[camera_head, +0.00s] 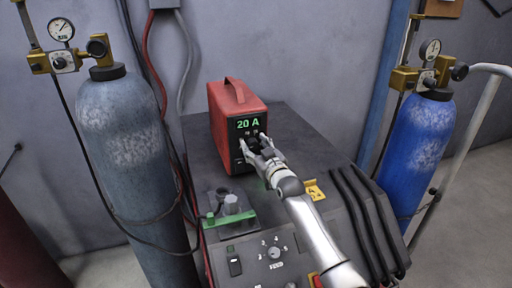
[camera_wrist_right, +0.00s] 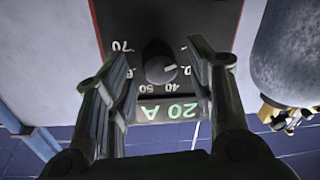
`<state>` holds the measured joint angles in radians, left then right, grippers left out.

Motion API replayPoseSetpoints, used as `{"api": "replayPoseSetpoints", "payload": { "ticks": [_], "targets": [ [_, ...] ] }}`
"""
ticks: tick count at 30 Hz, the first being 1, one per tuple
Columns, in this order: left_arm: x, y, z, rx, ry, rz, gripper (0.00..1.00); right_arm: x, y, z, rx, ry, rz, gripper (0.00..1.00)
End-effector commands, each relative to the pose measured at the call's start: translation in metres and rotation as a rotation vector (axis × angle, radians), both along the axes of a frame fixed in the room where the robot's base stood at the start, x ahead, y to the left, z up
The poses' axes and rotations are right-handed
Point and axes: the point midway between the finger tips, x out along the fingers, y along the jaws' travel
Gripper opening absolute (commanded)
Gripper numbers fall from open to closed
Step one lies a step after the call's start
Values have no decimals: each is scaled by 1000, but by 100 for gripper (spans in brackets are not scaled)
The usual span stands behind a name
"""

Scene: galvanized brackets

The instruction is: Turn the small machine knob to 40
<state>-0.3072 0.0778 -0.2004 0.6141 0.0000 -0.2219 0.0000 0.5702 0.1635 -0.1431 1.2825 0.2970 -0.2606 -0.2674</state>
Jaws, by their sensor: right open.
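The small red machine (camera_head: 226,111) stands on the dark top of a larger machine, and its green display (camera_head: 248,123) reads 20 A. In the right wrist view, which shows the panel upside down, the round dark knob (camera_wrist_right: 160,68) sits on the black front panel with numbers around it, 40, 50 and 70 among them. The display (camera_wrist_right: 167,111) also reads 20 A there. My right gripper (camera_head: 256,143) is open in front of the panel, its fingers on either side of the knob with gaps. In the head view the gripper largely hides the knob. My left gripper is not in view.
A larger knob (camera_head: 274,253) marked FEED is on the lower front panel. A grey cylinder (camera_head: 125,160) stands at left and a blue cylinder (camera_head: 418,150) at right, both with gauges. Black hoses (camera_head: 365,215) lie at the machine's right side.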

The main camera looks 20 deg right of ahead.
Motion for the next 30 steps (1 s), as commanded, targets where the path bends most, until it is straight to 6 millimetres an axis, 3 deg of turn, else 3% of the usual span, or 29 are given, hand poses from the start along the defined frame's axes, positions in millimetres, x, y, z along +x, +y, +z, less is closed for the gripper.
{"api": "replayPoseSetpoints", "payload": {
  "ticks": [2, 13, 23, 30],
  "targets": [
    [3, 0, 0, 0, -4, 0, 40, 0, 0, 0, 0, 0, 0, 50],
    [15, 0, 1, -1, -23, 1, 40, 0, 0, 0, 0, 0, 0, 4],
    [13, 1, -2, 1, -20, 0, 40, 0, 0, -1, 55, 2, 0, 4],
    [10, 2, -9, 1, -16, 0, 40, 0, 0, -2, 211, 8, 0, 4]
  ]
}}
